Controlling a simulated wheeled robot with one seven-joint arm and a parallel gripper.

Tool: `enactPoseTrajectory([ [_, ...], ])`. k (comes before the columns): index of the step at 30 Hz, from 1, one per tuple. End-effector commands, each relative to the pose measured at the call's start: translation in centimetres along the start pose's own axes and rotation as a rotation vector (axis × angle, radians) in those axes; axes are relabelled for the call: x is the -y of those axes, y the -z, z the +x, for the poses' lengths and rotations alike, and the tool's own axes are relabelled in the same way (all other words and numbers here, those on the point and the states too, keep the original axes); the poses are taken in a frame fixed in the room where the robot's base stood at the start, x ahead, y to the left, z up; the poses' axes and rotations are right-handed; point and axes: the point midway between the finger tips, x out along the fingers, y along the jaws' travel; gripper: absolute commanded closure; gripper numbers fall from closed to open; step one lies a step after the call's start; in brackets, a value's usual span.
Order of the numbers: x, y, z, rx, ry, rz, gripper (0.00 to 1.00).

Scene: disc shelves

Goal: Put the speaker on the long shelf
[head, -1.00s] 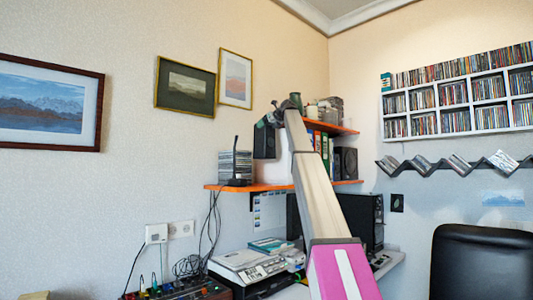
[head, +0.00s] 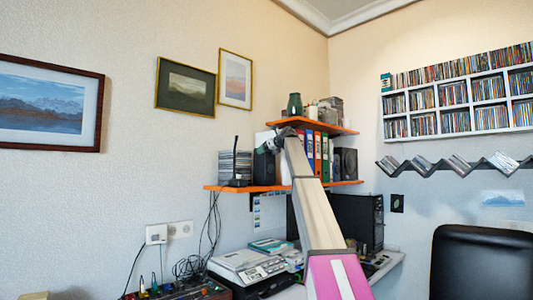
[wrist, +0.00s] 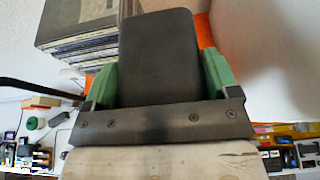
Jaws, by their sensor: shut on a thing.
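The speaker (head: 264,168) is a dark upright box at the long orange shelf (head: 215,188), just right of a stack of discs. Its base is at the shelf's surface; I cannot tell if it touches. My gripper (head: 266,149) is at the upper part of the speaker, with my arm reaching up from below. In the wrist view, the green fingers (wrist: 158,75) are shut on the two sides of the dark speaker (wrist: 158,45). An orange shelf strip (wrist: 205,32) shows beside it.
A disc stack (head: 235,165) and a black antenna device (head: 237,180) stand left of the speaker. Binders (head: 318,155) and another dark speaker (head: 345,163) stand to the right. A short orange shelf (head: 315,126) with a green vase (head: 295,104) hangs above.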

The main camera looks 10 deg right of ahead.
Motion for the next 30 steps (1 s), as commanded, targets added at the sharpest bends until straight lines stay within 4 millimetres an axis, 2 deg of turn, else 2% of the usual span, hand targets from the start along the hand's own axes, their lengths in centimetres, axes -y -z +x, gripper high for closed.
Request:
enactPoseTrajectory([
  [11, 0.0, 0.3, 0.1, 0.003, 0.001, 0.0, 0.83],
  [12, 0.0, 0.3, 0.1, 0.001, 0.001, 0.0, 0.09],
  [13, 0.0, 0.3, 0.1, 0.001, 0.0, 0.0, 0.0],
  [22, 0.0, 0.1, 0.0, 0.001, 0.001, 0.0, 0.0],
  [26, 0.0, 0.2, -1.4, 0.001, 0.001, 0.0, 0.0],
  [30, -0.1, 0.2, -4.0, 0.003, 0.002, 0.0, 0.0],
])
